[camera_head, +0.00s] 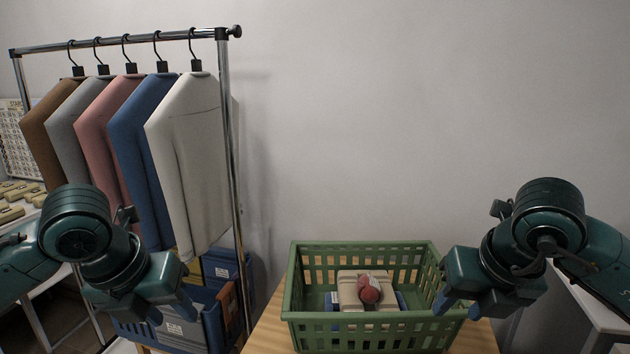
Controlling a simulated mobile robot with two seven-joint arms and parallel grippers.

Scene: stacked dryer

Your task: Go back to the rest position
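My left gripper (171,315) hangs in front of the clothes rack, over the blue crate in the picture. Its fingers are apart, with nothing visible between them. My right gripper (458,308) is at the right end of the green basket (375,332), covering part of its rim. Its fingers are apart and look empty. I cannot tell whether it touches the basket. Inside the basket lie a folded beige item (348,291) and a reddish round item (369,290) on top of it. Something blue shows beneath them.
A metal rack (229,150) at the left holds several hanging garments. A blue crate (215,300) with items stands below it. The basket stands on a wooden table (272,330). A shelf with small items is at the far left. The wall area above the basket is clear.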

